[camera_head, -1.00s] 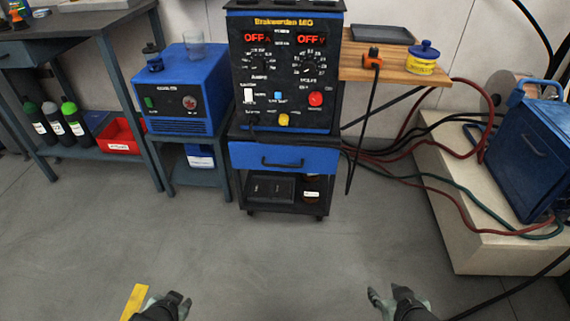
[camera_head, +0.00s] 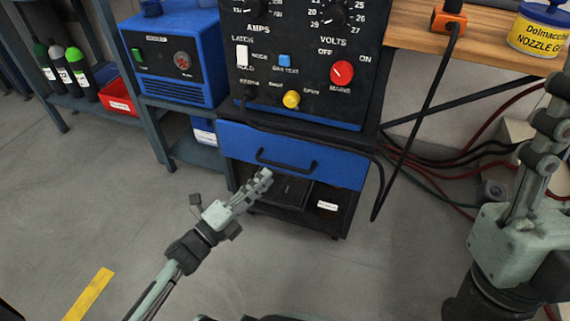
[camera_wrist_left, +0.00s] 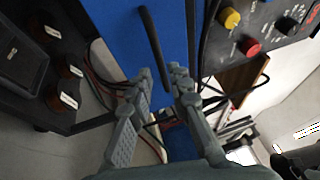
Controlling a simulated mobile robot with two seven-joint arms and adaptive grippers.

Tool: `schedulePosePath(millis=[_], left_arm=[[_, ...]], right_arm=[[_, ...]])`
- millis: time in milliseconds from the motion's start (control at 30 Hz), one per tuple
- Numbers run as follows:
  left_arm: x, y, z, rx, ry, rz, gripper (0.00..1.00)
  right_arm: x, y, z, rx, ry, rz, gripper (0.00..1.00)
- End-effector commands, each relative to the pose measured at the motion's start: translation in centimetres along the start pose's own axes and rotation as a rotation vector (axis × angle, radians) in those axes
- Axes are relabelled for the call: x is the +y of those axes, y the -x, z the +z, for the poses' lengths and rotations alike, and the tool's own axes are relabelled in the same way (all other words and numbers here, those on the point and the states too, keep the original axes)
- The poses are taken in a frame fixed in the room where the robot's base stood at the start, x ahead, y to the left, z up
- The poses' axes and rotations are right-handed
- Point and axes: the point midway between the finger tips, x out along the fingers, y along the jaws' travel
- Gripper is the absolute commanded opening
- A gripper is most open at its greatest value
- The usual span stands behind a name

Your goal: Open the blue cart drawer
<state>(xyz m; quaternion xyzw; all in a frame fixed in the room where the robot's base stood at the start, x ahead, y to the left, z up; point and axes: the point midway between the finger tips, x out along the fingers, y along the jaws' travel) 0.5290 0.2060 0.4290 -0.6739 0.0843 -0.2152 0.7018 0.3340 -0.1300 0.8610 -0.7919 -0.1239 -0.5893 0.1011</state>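The blue drawer (camera_head: 335,168) is in the black cart under the welder, and its front looks closed. Its black bar handle (camera_head: 287,164) runs across the front. My left gripper (camera_head: 264,180) is just below and in front of the handle's left part. In the left wrist view, the blue drawer front (camera_wrist_left: 112,30) fills the top, with the dark handle (camera_wrist_left: 152,45) lined up with the gap between the fingers. The left gripper (camera_wrist_left: 160,80) is open there, and no contact is clear. My right gripper (camera_head: 552,120) is raised at the right edge, its opening unclear.
The welder (camera_head: 300,85) stands on the cart. A cable (camera_head: 420,120) hangs from the wooden shelf (camera_head: 480,52) right of the drawer. A blue box (camera_head: 175,60) on a stand is to the left. The cart's lower shelf holds a dark box (camera_head: 290,192). The floor in front is clear.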

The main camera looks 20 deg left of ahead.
Motion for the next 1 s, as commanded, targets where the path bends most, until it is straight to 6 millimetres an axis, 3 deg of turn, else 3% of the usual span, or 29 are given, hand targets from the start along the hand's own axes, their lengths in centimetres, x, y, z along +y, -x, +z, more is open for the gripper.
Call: schedulePosePath(millis=[200,400,733,900,1000], left_arm=[[-0.1,-3.8,0.0,-0.001,0.001,-0.002,0.19],[0.0,-5.8,0.0,-0.002,0.004,0.000,0.19],[-0.1,-6.2,0.0,-0.002,0.005,0.001,0.19],[0.0,-6.2,0.0,-0.002,0.005,0.001,0.00],[0.0,-6.2,0.0,-0.002,0.005,0.001,0.00]], right_arm=[[0.1,0.4,-0.7,0.047,0.003,0.000,0.40],[0.1,0.5,-1.2,0.078,0.005,-0.001,0.40],[0.1,0.6,-1.3,0.084,0.005,-0.001,0.40],[0.1,0.6,-1.3,0.083,0.005,-0.001,0.40],[0.1,0.6,-1.3,0.083,0.005,-0.001,0.40]])
